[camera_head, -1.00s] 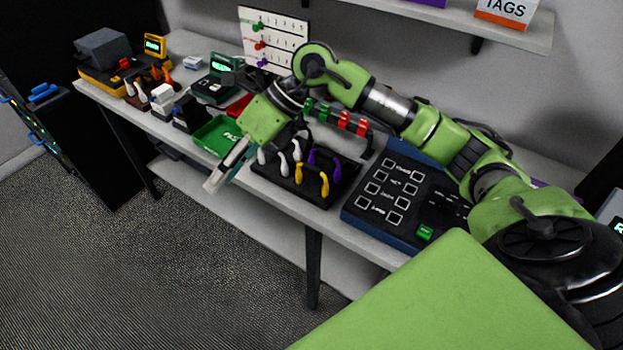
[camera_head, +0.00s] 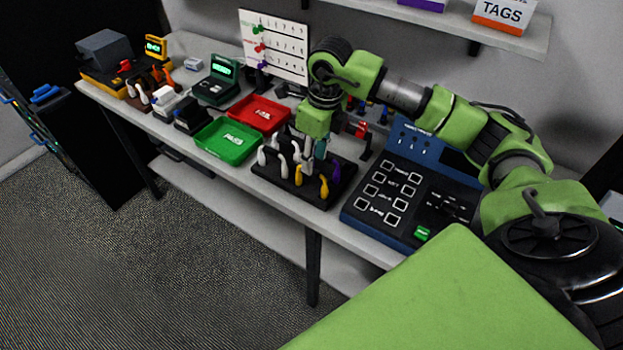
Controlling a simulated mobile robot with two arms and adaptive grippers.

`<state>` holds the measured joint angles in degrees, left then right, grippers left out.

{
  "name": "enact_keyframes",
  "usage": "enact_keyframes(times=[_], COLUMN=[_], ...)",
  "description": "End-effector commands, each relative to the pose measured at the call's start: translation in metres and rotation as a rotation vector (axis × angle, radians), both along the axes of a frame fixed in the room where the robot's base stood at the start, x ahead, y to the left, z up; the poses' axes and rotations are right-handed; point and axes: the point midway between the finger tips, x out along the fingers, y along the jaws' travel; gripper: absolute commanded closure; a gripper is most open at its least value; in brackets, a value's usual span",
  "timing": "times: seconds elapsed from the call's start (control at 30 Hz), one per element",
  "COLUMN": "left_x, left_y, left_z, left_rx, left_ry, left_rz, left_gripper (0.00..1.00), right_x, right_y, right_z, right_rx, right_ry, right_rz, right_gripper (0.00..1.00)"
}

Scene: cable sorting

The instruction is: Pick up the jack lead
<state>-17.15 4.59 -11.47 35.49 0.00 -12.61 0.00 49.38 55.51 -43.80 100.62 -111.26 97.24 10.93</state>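A black rack (camera_head: 272,181) on the bench holds several upright leads: white leads (camera_head: 282,165), yellow leads (camera_head: 323,187) and a purple lead (camera_head: 336,172). I cannot tell which is the jack lead; no label shows. My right gripper (camera_head: 309,168) points down over the back middle of the rack, among the white, yellow and purple leads. Its fingers are small and partly merge with the leads, so I cannot tell whether it is open or holds or touches one. My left gripper is not in view.
A green PASS tray (camera_head: 226,158) and a red tray (camera_head: 284,107) lie left of the rack. A blue test panel (camera_head: 362,211) stands right of it. A white numbered board (camera_head: 282,58) with hung leads stands behind. The bench's front edge is close to the rack.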

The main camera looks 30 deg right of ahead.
Motion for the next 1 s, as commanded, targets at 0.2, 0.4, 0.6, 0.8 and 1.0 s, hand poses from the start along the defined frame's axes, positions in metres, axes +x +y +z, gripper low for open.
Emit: enact_keyframes(times=[0.2, 0.4, 0.6, 0.8, 1.0], left_x=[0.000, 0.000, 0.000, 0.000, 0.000], left_y=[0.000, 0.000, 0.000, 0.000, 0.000], left_z=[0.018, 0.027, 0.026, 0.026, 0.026], left_rx=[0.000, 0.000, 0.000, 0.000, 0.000], left_ry=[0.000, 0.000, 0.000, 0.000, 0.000], left_rz=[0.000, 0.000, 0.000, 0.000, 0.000], left_gripper=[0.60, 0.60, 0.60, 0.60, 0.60], right_x=[0.003, 0.007, 0.008, 0.008, 0.008], right_y=[0.002, 0.002, 0.003, 0.003, 0.003], right_z=[-0.020, -0.048, -0.053, -0.053, -0.053], right_rx=[0.002, 0.001, 0.001, 0.001, 0.002], right_ry=[0.006, 0.002, -0.001, -0.001, -0.002], right_rz=[0.000, 0.001, 0.002, 0.001, 0.001], right_gripper=[0.68, 0.68, 0.68, 0.97, 1.00])
